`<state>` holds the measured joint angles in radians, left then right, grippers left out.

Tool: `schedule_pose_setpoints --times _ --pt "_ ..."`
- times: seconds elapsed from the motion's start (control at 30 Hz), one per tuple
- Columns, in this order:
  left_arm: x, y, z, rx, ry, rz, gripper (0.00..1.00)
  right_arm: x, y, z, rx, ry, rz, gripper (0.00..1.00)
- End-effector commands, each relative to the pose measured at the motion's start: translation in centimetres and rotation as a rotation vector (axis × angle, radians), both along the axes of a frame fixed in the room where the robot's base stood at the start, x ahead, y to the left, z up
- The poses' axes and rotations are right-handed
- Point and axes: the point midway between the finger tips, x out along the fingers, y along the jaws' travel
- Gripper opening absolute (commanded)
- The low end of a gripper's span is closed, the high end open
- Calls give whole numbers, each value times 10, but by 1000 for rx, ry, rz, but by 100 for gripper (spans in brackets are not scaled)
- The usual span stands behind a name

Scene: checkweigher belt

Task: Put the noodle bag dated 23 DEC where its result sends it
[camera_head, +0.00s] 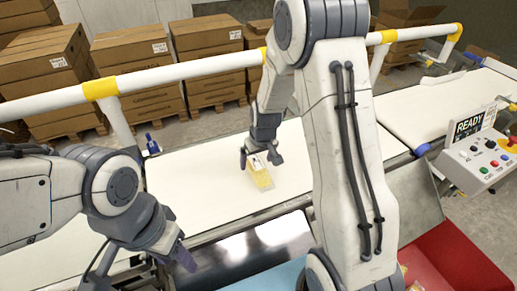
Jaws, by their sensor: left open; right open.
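A clear and pale yellow bag (263,179) lies on the white belt (200,172) near the middle of the view. No date can be read on it, so I cannot tell whether it is the 23 DEC one. My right gripper (262,157) is open right at the bag's far end, its fingers partly covering it. I cannot tell whether they touch it. My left gripper (140,268) is open and empty at the lower left, well apart from the bag. A display (468,126) at the right reads READY.
A red bin (455,262) stands at the lower right, partly hidden by my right arm. A blue surface (272,279) and a shiny metal plate (250,243) lie in front of the belt. A white rail (190,68) runs behind it. A button box (480,160) is at right.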

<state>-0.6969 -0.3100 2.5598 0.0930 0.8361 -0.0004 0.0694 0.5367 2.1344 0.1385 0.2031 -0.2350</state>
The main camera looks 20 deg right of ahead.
Motion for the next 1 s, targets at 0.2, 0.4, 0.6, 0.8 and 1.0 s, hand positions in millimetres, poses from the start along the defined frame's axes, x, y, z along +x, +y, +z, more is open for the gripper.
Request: schedule_pose_setpoints --times 0.2,0.4,0.6,0.8,1.0 --pt "0 0 -1 0 0 0 50 -12 -1 49 -1 -7 1 99" --pt "0 0 -1 0 0 0 50 -20 -1 77 0 -4 0 99" --pt "0 0 -1 0 0 0 50 -24 0 87 -1 -1 2 99" --pt "0 0 -1 0 0 0 50 -60 57 105 13 32 120 99" --pt "0 0 -1 0 0 0 50 -172 141 132 22 130 384 99"
